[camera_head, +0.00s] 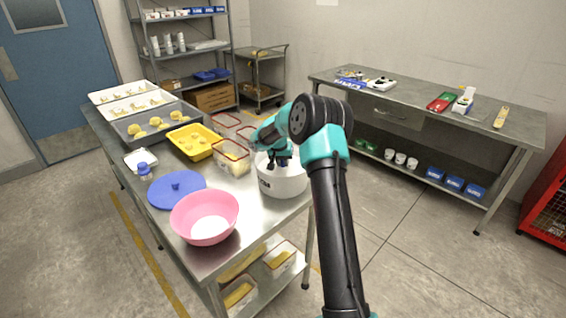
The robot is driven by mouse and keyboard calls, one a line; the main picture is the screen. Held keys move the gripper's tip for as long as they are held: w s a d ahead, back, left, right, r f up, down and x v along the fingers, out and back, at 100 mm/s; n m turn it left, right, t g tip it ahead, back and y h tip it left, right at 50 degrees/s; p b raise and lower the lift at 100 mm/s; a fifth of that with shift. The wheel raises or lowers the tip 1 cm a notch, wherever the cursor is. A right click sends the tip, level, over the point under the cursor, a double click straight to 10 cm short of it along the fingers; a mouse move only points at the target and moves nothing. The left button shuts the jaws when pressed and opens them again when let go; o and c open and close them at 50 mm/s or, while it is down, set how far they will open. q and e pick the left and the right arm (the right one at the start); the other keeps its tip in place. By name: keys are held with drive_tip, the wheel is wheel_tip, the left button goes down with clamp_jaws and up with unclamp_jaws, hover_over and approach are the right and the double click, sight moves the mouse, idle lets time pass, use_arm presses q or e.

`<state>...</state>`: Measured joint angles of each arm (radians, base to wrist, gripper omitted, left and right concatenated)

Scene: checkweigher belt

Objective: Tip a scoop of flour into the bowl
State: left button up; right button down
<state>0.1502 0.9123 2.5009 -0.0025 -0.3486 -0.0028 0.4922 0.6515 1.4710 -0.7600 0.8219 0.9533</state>
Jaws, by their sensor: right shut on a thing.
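The pink bowl (204,222) stands near the front corner of the steel table, with something white in its bottom. A white round tub (282,184) stands open to the right of the bowl, at the table's right edge. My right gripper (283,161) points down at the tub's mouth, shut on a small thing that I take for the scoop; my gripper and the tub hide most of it. I cannot tell whether it holds flour. A blue round lid (168,193) lies left of the tub, behind the bowl. My left gripper is not in view.
A clear red-rimmed container (231,152) stands just behind the tub. A side bench (420,108) stands apart at right.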

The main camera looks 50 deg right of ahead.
drive_tip(key=shift+r, duration=0.15)
idle(0.4)
wheel_tip(320, 180, up, 12)
idle(1.9)
drive_tip(key=shift+r, duration=0.1)
